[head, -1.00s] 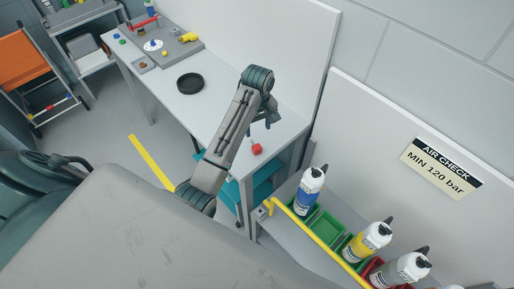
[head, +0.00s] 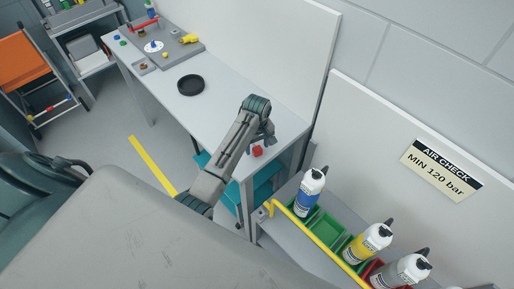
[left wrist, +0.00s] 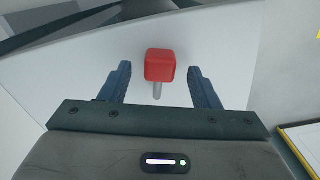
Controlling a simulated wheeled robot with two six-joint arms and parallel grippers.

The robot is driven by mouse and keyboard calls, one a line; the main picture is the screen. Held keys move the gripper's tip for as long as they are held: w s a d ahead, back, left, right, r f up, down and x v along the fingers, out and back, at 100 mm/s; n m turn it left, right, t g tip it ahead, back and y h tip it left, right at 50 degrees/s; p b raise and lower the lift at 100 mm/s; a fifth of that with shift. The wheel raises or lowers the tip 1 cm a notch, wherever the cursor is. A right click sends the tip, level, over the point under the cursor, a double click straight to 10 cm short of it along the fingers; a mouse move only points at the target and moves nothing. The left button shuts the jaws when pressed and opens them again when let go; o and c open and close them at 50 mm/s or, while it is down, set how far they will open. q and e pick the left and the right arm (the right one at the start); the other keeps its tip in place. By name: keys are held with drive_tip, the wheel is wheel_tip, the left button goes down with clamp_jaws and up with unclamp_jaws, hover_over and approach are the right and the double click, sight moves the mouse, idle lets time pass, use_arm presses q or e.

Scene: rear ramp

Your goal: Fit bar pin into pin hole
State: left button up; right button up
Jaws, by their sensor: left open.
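The bar pin has a red block-shaped head (head: 257,151) and lies or stands on the near end of the white bench. In the left wrist view the red head (left wrist: 160,65) shows with a grey metal shank (left wrist: 157,91) pointing toward my palm. My left gripper (head: 267,138) is open, just above and beside the pin in the head view. In the left wrist view its two fingers lie either side of the red head, with gaps on both sides. I cannot make out the pin hole. My right gripper is out of view.
The white bench (head: 215,105) carries a black round dish (head: 191,85) and a grey fixture board (head: 178,50) with small parts at its far end. Spray bottles and green and red bins stand at the lower right behind a yellow rail (head: 318,238).

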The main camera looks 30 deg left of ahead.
use_arm(q)
drive_tip(key=shift+f, duration=0.15)
drive_tip(key=c, duration=1.2)
drive_tip(key=shift+o, duration=0.2)
